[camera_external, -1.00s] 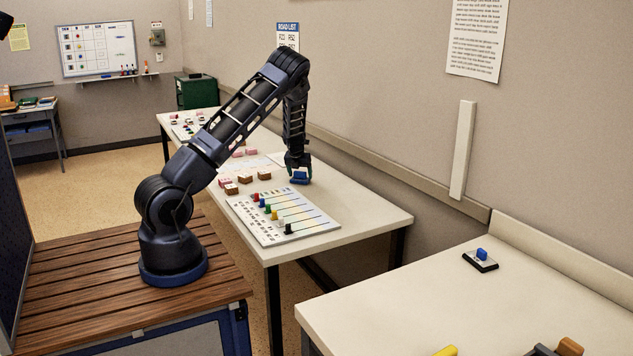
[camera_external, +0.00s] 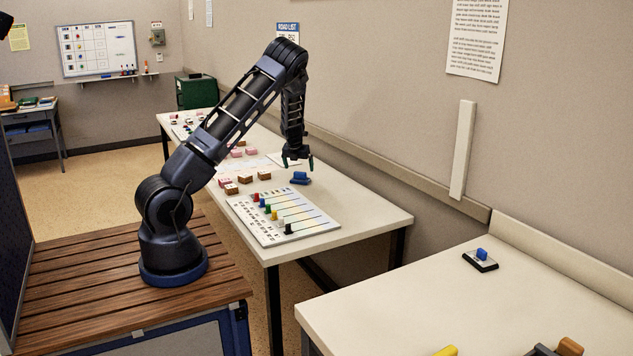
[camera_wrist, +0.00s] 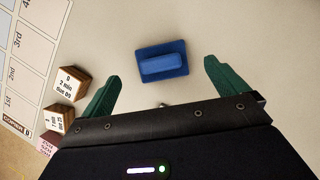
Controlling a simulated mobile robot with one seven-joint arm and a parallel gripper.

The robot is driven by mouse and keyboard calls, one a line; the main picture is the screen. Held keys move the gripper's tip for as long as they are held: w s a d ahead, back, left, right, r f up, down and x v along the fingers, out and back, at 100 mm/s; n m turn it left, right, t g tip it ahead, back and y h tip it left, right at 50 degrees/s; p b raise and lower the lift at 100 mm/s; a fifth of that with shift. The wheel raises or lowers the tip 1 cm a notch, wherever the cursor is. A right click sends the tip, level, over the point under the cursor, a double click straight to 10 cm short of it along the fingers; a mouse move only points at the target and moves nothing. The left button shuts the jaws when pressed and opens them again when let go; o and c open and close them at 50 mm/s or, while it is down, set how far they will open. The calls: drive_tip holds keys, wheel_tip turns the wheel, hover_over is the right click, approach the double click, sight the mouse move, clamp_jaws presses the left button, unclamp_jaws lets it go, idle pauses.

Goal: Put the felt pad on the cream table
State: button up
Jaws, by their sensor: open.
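The felt pad appears to be the blue pad with a raised blue grip (camera_external: 300,178). It lies flat on the long cream table (camera_external: 365,212), near its far edge by the wall. In the wrist view the pad (camera_wrist: 144,59) shows whole, between and beyond the fingertips, with nothing touching it. My gripper (camera_external: 298,163) is open and empty, pointing down just above the pad. Its two green fingers are spread wide apart.
A white board with coloured sliders (camera_external: 283,217) lies in front of the pad. Small brown blocks (camera_external: 247,178) stand to its left. A nearer cream surface at right holds a dark pad with a blue grip (camera_external: 480,260). Bare tabletop lies right of the pad.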

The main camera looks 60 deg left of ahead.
drive_tip(key=v, duration=0.7)
drive_tip(key=shift+r, duration=0.15)
drive_tip(key=shift+d, duration=0.15)
drive_tip(key=s+d+r+m+h, duration=0.2)
drive_tip(key=s+d+r+m, duration=0.2)
drive_tip(key=d+r+m, duration=0.45)
drive_tip(key=s+d+r+m+t+h, duration=0.1)
drive_tip(key=s+d+r+m, duration=0.4)
drive_tip(key=d, duration=0.7)
drive_tip(key=s+d+r+m+h, duration=0.2)
drive_tip(key=s+d+r+m, duration=0.1)
drive_tip(key=d+r+m, duration=0.55)
drive_tip(key=s+d+r+m, duration=0.1)
drive_tip(key=s+d+m, duration=0.5)
drive_tip(key=s, duration=0.3)
drive_tip(key=s+d+r+m+y, duration=0.1)
drive_tip(key=s+d+r+m, duration=0.1)
drive_tip(key=s+d+m, duration=0.3)
drive_tip(key=s+d+r+m, duration=0.1)
drive_tip(key=s+d+m, duration=0.5)
drive_tip(key=s+m, duration=0.6)
drive_tip(key=shift+s+d+r+y, duration=0.2)
drive_tip(key=shift+s+d+y, duration=0.1)
drive_tip(key=shift+s+y, duration=0.15)
